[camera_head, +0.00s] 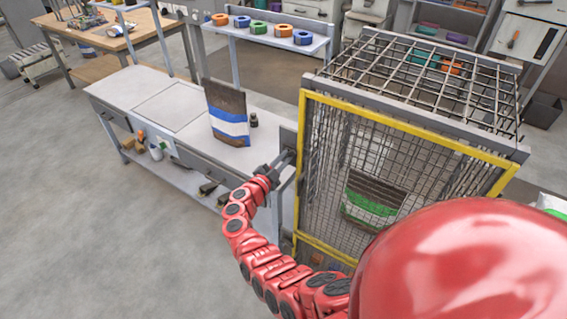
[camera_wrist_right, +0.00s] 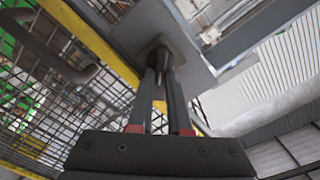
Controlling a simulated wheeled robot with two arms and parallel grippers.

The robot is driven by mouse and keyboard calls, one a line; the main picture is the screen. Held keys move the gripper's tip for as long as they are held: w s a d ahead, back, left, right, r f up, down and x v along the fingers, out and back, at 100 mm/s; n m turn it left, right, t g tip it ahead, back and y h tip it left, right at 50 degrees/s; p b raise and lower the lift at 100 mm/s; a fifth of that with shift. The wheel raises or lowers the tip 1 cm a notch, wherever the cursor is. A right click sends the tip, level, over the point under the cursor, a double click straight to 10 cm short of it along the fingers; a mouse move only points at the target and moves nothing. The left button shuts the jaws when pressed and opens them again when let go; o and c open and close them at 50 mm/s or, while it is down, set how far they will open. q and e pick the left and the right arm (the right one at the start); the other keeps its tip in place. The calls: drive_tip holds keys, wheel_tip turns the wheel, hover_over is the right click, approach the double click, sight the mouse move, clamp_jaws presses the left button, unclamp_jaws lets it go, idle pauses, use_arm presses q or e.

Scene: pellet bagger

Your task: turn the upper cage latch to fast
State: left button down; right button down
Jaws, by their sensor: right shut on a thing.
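The wire cage (camera_head: 303,170) stands at the right, with a yellow-framed mesh door (camera_head: 420,132) that looks closed. The upper cage latch sits on a grey plate (camera_head: 288,137) at the door's left edge. My right gripper (camera_head: 287,158) reaches it from the front left. In the right wrist view, my right gripper (camera_wrist_right: 163,78) is shut on the dark latch handle (camera_wrist_right: 160,54), which sticks out from a pale plate (camera_wrist_right: 150,25). The fingers cover part of the handle, so its exact turn is hard to tell. My left gripper is not in view.
A bag with a green band (camera_head: 368,208) is inside the cage. A workbench (camera_head: 150,95) left of the cage carries a bag with a blue band (camera_head: 228,112) and a small dark jar (camera_head: 254,120). Open floor (camera_head: 80,210) lies at the left.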

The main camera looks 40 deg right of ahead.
drive_tip(key=shift+s+f+m+b, duration=0.1)
drive_tip(key=shift+f+m+b, duration=0.05)
drive_tip(key=shift+m+b, duration=1.5)
drive_tip(key=shift+f+m+b, duration=0.15)
drive_tip(key=shift+m+b, duration=1.15)
drive_tip(key=shift+b, duration=0.8)
drive_tip(key=shift+s+f+m+b, duration=0.1)
drive_tip(key=shift+f+m+b, duration=0.05)
drive_tip(key=shift+m+b, duration=1.5)
drive_tip(key=shift+w, duration=0.1)
drive_tip(key=c, duration=0.9)
unclamp_jaws()
drive_tip(key=shift+o, duration=0.2)
drive_tip(key=b+v, duration=0.3)
drive_tip(key=v, duration=1.4)
drive_tip(key=shift+a, duration=0.15)
